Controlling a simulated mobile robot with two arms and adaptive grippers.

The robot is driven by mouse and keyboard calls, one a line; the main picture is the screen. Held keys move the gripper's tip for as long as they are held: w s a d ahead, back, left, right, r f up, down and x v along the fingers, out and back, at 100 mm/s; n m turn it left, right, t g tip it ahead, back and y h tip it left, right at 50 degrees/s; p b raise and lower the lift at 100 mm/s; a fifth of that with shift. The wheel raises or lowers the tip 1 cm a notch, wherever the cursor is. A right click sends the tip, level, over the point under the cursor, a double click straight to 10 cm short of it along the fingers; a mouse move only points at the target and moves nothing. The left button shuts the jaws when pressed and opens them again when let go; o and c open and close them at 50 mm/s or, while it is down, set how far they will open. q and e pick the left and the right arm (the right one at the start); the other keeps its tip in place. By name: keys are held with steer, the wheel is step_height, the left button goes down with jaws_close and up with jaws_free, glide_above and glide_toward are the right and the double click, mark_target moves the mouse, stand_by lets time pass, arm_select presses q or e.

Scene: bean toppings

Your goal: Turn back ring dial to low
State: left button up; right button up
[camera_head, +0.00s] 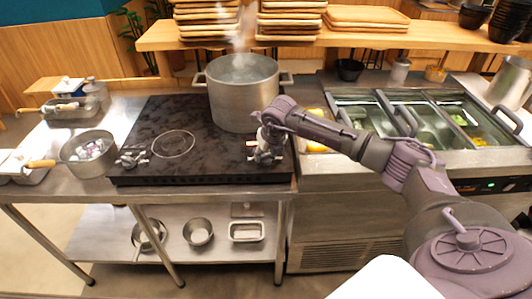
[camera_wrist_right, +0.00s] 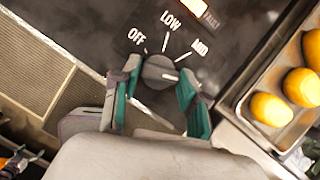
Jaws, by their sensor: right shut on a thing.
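The dark round dial (camera_wrist_right: 160,72) sits on the black cooktop panel in the right wrist view, with OFF, LOW and MID printed in an arc above it. Its short white mark points to the right, below the MID line, not at LOW. My right gripper (camera_wrist_right: 158,80) has its green-padded fingers on both sides of the dial, shut on it. In the head view the right gripper (camera_head: 264,152) is at the front right of the cooktop (camera_head: 200,150) and hides the dial. My left gripper is not in view.
A large steaming pot (camera_head: 243,92) stands on the back ring, just behind my right gripper. A small pot (camera_head: 88,152) stands left of the cooktop. A tray (camera_wrist_right: 262,140) of yellow items lies close to the right of the gripper. The front ring (camera_head: 173,143) is bare.

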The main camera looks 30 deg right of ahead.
steer(key=shift+d+f+n+y+b, duration=0.1)
steer(key=shift+n+y+b, duration=0.15)
steer(key=shift+n+b, duration=0.45)
steer(key=shift+d+f+n+y+b, duration=0.1)
steer(key=shift+n+y+b, duration=0.15)
steer(key=shift+n+b, duration=0.4)
steer(key=n+b, duration=0.1)
steer(key=n, duration=0.1)
steer(key=n+y+b, duration=0.1)
steer(key=n+b, duration=0.1)
steer(key=shift+w+r+y, duration=0.1)
steer(key=shift+y, duration=0.2)
steer(key=n+b, duration=0.1)
steer(key=n, duration=0.1)
steer(key=n+g+y+b, duration=0.1)
steer(key=n, duration=0.2)
steer(key=shift+w+d+n+g+y+b, duration=0.15)
steer(key=shift+n+g+y+b, duration=0.15)
steer(key=shift+n, duration=0.05)
steer(key=n+g+b, duration=0.1)
steer(key=n, duration=0.1)
steer(key=n+g+y, duration=0.1)
steer(key=n, duration=0.2)
steer(key=shift+w+d+r+b, duration=0.1)
steer(key=shift+r+b, duration=0.05)
steer(key=shift+b, duration=0.2)
steer(key=shift+n, duration=0.3)
steer(key=o, duration=1.1)
steer(key=shift+o, duration=0.2)
